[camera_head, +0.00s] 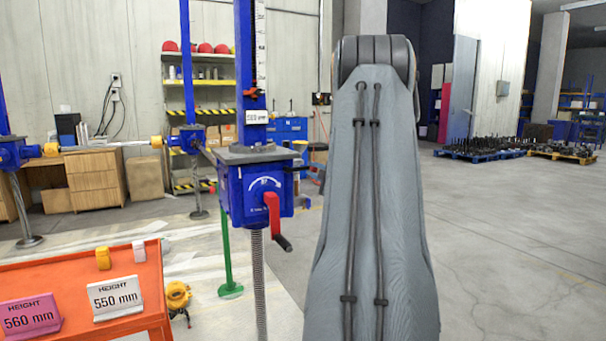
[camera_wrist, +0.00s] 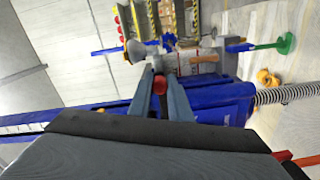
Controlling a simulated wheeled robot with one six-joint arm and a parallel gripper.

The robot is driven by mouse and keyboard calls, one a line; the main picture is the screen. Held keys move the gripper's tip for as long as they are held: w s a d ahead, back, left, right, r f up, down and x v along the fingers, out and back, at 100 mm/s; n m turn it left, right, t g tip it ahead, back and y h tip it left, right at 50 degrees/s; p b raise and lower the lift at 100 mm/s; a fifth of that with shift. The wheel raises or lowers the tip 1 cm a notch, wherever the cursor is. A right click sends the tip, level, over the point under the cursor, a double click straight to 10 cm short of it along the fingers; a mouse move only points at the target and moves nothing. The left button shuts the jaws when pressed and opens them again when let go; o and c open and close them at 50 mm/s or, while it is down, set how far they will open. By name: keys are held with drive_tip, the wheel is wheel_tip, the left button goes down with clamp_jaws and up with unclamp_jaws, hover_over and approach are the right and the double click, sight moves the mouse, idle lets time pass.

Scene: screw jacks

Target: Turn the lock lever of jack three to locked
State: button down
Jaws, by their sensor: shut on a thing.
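A blue screw jack (camera_head: 262,190) stands left of my arm in the head view. Its front has a white curved arrow and a red crank (camera_head: 272,215). No jack number is readable. In the wrist view, my gripper (camera_wrist: 161,80) reaches past the blue jack housing (camera_wrist: 222,101). Its two grey fingers are shut on a red knob (camera_wrist: 160,85), which looks like the end of the lock lever. The rest of the lever is hidden, so I cannot tell its position. In the head view my arm hides the gripper.
An orange table (camera_head: 135,262) with a white 550 mm sign (camera_head: 115,297) and a pink 560 mm sign (camera_head: 30,315) stands front left. More blue jacks (camera_head: 186,138) stand behind. A green stand (camera_head: 228,250) is near the jack's screw.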

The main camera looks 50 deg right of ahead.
drive_tip(key=shift+r, duration=0.45)
drive_tip(key=c, duration=1.7)
unclamp_jaws()
drive_tip(key=shift+o, duration=0.2)
drive_tip(key=shift+f, duration=0.15)
drive_tip(key=v, duration=0.7)
drive_tip(key=shift+s+a, duration=0.15)
drive_tip(key=shift+s, duration=0.25)
